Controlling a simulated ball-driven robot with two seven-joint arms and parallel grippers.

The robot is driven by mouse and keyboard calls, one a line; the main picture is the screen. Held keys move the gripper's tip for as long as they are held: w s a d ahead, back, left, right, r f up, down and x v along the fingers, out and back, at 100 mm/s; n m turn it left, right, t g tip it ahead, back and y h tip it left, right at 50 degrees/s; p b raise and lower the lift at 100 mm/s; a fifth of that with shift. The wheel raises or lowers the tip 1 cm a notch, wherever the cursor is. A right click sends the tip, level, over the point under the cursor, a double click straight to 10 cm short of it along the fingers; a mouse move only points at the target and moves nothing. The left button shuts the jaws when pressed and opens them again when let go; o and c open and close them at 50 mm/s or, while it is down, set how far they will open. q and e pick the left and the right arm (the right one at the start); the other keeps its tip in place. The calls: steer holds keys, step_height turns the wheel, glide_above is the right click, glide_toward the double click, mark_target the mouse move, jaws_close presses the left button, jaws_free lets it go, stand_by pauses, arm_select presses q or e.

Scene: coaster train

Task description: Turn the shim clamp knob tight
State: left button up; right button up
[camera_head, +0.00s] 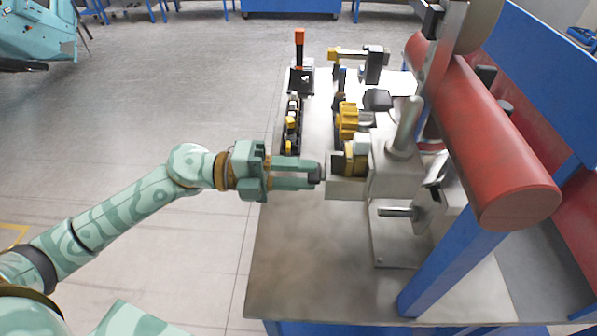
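A small dark knob (316,173) sticks out from the left face of a grey steel clamp block (345,189) on the workbench. I take it for the shim clamp knob. My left gripper (314,173) comes in from the left, level with the knob. Its two green fingers lie on either side of the knob, with no clear gap between fingertips and knob, so it looks shut on it. The fingertips hide part of the knob. A yellow part (355,160) sits on the block just behind. My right gripper is not in view.
A row of tools with yellow and black parts (291,130) lies behind my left gripper. A red cylinder (490,140) and blue post (450,262) crowd the right. The bench's front left surface (300,265) is clear.

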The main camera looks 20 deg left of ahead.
arm_select(q)
steer(key=shift+a, duration=0.1)
steer(key=b+v, duration=0.4)
steer(key=v, duration=1.2)
steer(key=shift+a, duration=0.1)
